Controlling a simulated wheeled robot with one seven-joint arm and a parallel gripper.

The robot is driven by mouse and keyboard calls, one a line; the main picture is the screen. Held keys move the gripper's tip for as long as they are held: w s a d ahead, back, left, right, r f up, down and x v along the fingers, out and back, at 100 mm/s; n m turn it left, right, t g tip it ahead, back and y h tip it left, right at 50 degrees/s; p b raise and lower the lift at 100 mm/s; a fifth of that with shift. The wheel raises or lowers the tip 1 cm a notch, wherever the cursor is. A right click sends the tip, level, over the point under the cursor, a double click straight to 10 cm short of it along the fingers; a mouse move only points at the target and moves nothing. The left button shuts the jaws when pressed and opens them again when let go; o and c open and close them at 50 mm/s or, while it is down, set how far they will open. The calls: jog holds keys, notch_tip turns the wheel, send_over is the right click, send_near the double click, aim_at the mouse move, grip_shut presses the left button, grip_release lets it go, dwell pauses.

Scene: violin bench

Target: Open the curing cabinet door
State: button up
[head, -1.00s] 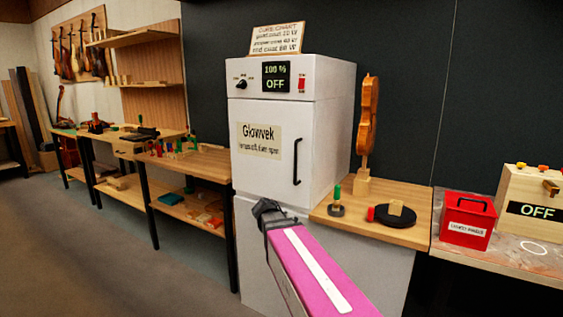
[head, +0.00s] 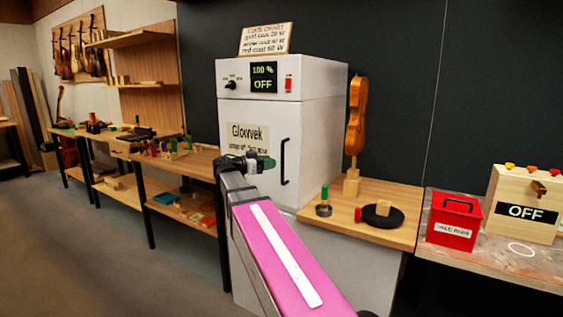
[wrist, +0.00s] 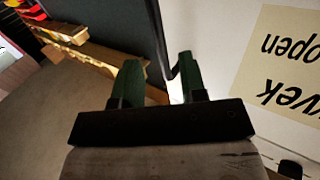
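The white curing cabinet (head: 250,185) stands in the middle of the head view with its door (head: 262,118) shut. A black vertical bar handle (head: 284,162) is on the door's right side. My gripper (head: 267,164) is in front of the door, just left of the handle in the head view. In the wrist view my gripper (wrist: 160,68) has its two green fingers apart, and the dark handle (wrist: 167,62) shows between them. I cannot tell whether it touches a finger. The door label (wrist: 284,60) appears upside down at the right there.
The cabinet's panel (head: 264,77) reads 100 % and OFF. To its right, a wooden bench (head: 390,232) holds a violin body (head: 356,115) on a stand and a black disc. A red box (head: 454,222) stands further right. Workbenches line the left, with open floor before them.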

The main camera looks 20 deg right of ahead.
jog(key=shift+w+d, duration=0.15)
jog(key=shift+d, duration=1.45)
jog(key=shift+w+d, duration=0.1)
jog(key=shift+d, duration=1.45)
grip_shut()
